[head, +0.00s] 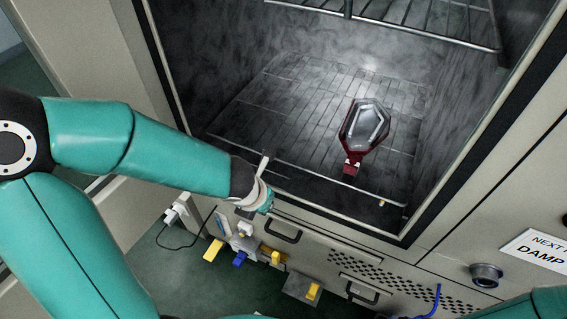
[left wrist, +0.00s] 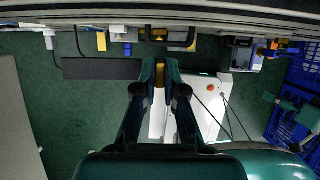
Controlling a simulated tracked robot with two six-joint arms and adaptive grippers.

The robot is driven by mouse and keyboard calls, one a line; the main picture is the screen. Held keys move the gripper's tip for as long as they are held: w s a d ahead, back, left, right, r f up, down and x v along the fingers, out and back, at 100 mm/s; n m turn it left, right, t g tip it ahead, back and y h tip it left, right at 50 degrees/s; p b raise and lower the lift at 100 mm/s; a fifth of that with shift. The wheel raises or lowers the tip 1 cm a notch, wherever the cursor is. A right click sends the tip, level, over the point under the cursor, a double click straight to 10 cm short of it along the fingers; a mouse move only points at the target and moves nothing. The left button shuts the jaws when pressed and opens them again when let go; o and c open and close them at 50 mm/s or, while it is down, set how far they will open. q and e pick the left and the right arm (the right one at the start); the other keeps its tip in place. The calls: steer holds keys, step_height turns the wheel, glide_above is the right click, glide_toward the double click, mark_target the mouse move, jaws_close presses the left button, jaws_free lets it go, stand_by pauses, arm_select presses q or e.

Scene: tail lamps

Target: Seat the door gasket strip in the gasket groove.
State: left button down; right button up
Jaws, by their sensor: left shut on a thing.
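My left gripper (head: 262,203) is at the lower front edge of the chamber opening, left of its middle. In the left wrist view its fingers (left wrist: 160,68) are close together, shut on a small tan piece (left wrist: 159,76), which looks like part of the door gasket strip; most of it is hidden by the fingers. The gasket groove cannot be told apart from the dark border (head: 315,220) around the opening. My right gripper is in neither view.
A red tail lamp (head: 364,128) lies on the lower wire rack (head: 290,110) inside the chamber. Below the opening are black handles (head: 283,232), yellow and blue fittings and a vented panel. A white plug with a black cable is at the left. Blue crates (left wrist: 300,68) stand at the right.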

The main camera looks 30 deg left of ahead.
arm_select(q)
steer(key=w, duration=0.2)
steer(key=w+p, duration=0.1)
steer(key=w, duration=0.3)
steer(key=shift+w+a, duration=0.25)
steer(key=shift+w, duration=0.15)
steer(key=w+p, duration=0.1)
steer(key=w, duration=0.2)
steer(key=shift+w+a+p, duration=0.1)
steer(key=shift+w+p, duration=0.2)
steer(key=shift+p, duration=0.1)
steer(key=shift+b+x, duration=0.55)
steer(key=shift+x, duration=0.2)
steer(key=shift+s+f, duration=0.15)
steer(key=shift+f, duration=0.1)
steer(key=c, duration=1.3)
jaws_free()
steer(key=shift+o, duration=0.2)
